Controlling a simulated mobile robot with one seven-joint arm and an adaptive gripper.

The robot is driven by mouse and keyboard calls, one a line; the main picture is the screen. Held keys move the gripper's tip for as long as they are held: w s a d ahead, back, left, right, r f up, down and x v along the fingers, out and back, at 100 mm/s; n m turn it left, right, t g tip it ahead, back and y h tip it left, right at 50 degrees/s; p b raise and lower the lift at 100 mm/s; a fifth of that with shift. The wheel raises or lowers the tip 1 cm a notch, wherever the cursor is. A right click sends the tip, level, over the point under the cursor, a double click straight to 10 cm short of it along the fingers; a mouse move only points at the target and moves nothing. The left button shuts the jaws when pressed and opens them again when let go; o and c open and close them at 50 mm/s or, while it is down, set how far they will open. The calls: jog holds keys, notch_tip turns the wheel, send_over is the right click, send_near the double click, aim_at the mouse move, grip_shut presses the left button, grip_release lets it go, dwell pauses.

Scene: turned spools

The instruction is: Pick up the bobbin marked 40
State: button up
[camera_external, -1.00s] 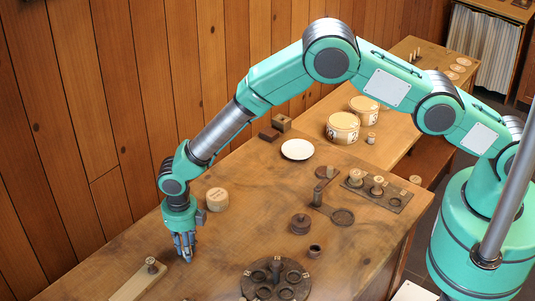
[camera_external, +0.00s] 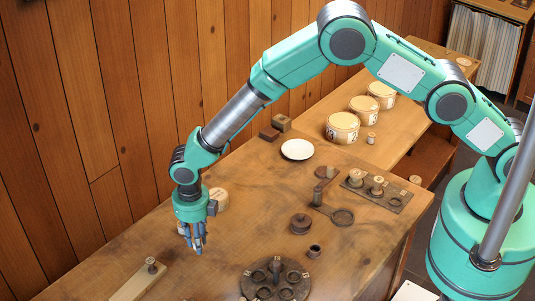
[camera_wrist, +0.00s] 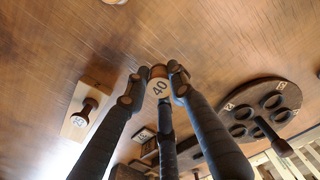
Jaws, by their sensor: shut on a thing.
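The bobbin marked 40 (camera_wrist: 159,88) shows its pale numbered end in the wrist view, between the fingertips. My gripper (camera_wrist: 156,78) is shut on it, with its three dark fingers closed around the bobbin's sides. In the external view my gripper (camera_external: 194,246) points down over the left part of the table. The bobbin cannot be made out there among the fingers. The table surface shows beyond the bobbin in the wrist view; the exact gap below it is hard to tell.
Another spool (camera_external: 151,265) stands on a pale board (camera_external: 134,284) at front left. A dark round rack (camera_external: 253,294) with several cups is at front right. Bare table lies between.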

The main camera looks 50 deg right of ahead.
jog(key=s+d, duration=0.2)
jog(key=s, duration=0.1)
jog(key=s+d, duration=0.3)
jog(key=s+d+r, duration=0.1)
jog(key=s+d, duration=0.1)
jog(key=s, duration=0.2)
jog(key=shift+d+r+b, duration=0.1)
jog(key=shift+d+b, duration=0.05)
jog(key=shift+b, duration=0.2)
dwell(0.4)
